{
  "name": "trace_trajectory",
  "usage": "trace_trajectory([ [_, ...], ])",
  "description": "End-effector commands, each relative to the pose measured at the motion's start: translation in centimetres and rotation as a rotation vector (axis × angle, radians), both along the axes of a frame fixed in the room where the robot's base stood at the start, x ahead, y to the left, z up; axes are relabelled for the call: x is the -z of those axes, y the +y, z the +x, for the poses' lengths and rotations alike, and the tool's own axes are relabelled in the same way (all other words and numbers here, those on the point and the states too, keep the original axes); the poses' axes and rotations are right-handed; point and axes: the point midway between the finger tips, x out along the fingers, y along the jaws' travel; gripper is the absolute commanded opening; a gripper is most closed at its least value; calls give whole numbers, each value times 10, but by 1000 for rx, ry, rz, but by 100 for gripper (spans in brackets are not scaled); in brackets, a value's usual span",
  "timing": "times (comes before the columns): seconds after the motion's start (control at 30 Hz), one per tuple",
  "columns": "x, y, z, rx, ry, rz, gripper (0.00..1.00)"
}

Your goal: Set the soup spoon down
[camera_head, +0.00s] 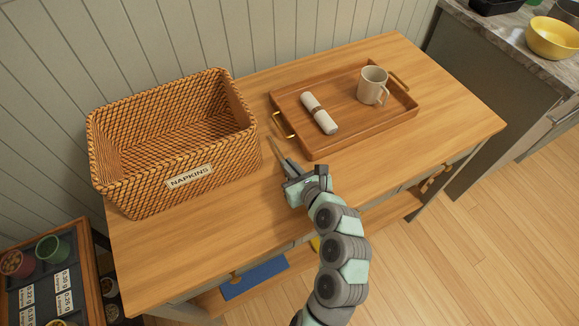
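My gripper (283,161) is low over the front middle of the wooden table, between the napkin basket and the tray. Its fingers point up and left in the picture. A thin tan strip (272,146), possibly the soup spoon, runs out from the fingertips in line with them. It is too small to tell its bowl from its handle, or whether it touches the table. The gap between the fingers is not clear, so I cannot tell whether they are closed on it. No other spoon shows.
A rattan basket (222,163) labelled NAPKINS stands empty at left. A wooden tray (345,133) with brass handles holds a rolled napkin (319,113) and a beige mug (372,86). The table (440,130) is bare along its front and right. A counter with a yellow bowl (552,38) is at far right.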

Motion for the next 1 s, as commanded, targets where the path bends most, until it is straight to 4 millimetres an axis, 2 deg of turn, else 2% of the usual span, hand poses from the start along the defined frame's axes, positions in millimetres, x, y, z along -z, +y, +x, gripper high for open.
trace_trajectory([
  [0.33,1,0,0,1,-2,2,0],
  [0.4,2,0,0,1,-3,0,9],
  [0.63,2,0,0,1,-3,0,27],
  [0.9,2,0,0,0,-4,-1,27],
  [1.0,-4,-3,-5,4,-3,2,27],
])
